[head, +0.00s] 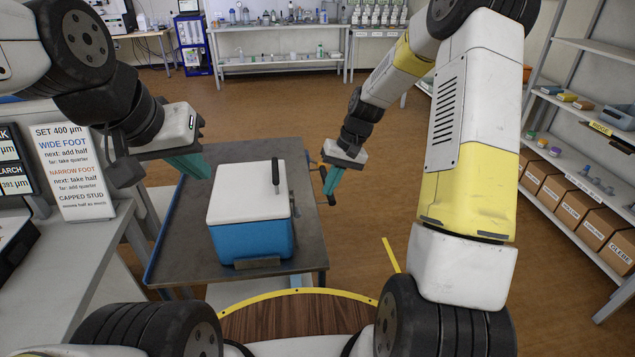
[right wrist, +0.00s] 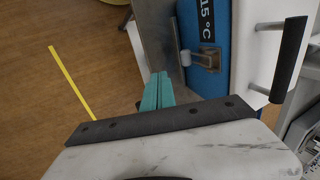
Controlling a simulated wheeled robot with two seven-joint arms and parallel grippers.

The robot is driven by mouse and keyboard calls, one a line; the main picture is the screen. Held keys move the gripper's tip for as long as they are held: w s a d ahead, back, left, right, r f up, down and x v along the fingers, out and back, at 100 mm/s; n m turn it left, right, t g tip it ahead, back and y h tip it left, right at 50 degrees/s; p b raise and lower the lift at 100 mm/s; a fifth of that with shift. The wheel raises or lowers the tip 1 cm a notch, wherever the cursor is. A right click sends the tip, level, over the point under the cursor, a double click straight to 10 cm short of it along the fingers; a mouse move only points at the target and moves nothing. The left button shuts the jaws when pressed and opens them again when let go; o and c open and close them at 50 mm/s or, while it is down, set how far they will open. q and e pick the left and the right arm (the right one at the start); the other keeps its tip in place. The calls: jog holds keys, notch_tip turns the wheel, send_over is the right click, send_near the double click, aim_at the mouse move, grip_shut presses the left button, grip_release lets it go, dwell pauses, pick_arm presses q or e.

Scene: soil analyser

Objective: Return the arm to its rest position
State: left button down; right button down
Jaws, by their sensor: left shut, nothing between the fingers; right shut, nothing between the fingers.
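My right gripper (head: 331,181) is shut and empty. It hangs in the air near the right edge of the grey cart. Its green fingers (right wrist: 157,90) lie together in the right wrist view, apart from the blue cool box. My left gripper (head: 193,164) is shut and empty, in the air left of the box, its fingers pointing right. The blue cool box (head: 252,243) with a white lid (head: 237,190) stands on the cart (head: 180,268). In the right wrist view the box (right wrist: 211,75) shows a metal latch and a black handle (right wrist: 288,60).
An instruction sign (head: 72,172) and display units stand on the bench at the left. Shelves with labelled brown boxes (head: 574,206) line the right. Benches with bottles stand at the back. The floor (head: 400,210) right of the cart is open, with a yellow line.

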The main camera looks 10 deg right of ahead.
jog(key=s+d+r+t+h, duration=0.1)
jog(key=s+r+t, duration=0.1)
jog(key=s+r, duration=0.5)
jog(key=s+d+r+t+h, duration=0.1)
jog(key=s+d+r, duration=0.15)
jog(key=r, duration=0.95)
jog(key=s+r+t, duration=0.1)
jog(key=s+r, duration=0.1)
jog(key=s, duration=0.5)
jog(key=s+r+t, duration=0.2)
jog(key=s+r, duration=0.1)
jog(key=s, duration=0.5)
jog(key=shift+s+r, duration=0.15)
jog(key=shift+d, duration=0.1)
